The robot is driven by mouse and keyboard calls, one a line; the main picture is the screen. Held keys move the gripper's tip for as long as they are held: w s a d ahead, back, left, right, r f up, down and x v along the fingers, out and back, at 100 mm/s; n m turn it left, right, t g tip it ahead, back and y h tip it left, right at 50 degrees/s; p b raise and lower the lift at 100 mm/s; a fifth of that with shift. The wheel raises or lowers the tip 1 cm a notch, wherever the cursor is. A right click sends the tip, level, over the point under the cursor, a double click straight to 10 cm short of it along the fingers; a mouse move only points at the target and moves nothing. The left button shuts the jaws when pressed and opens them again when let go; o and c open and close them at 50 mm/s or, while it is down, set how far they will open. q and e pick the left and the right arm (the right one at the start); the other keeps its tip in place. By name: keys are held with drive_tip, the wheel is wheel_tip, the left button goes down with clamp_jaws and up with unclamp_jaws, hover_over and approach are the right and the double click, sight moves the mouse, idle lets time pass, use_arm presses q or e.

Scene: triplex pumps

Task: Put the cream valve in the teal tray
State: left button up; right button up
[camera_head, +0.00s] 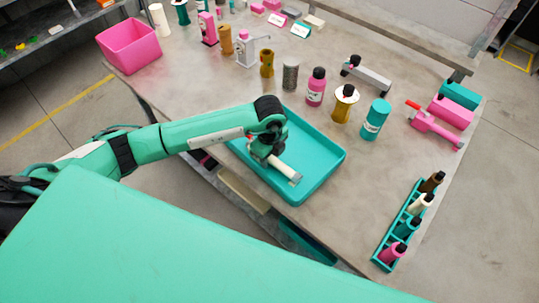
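The cream valve (286,169) is a pale bar with a grey end, over or in the teal tray (327,171); I cannot tell whether it touches the tray floor. My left gripper (266,157) points down over the tray at the valve's upper left end. My wrist hides the fingertips and part of the valve, so I cannot tell whether the fingers are shut on it. My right gripper is not in view.
A pink bin (129,47) stands at the table's far left. Several bottles and cylinders, including a teal one (376,120), stand behind the tray. A pink valve (433,124) lies at the right. A teal rack (382,258) of small bottles sits at the near right edge.

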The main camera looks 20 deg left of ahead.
use_arm(q)
drive_tip(key=o, duration=0.4)
drive_tip(key=shift+o, duration=0.2)
drive_tip(key=shift+r, duration=0.1)
wheel_tip(320, 180, up, 12)
drive_tip(key=b, duration=0.2)
idle(0.3)
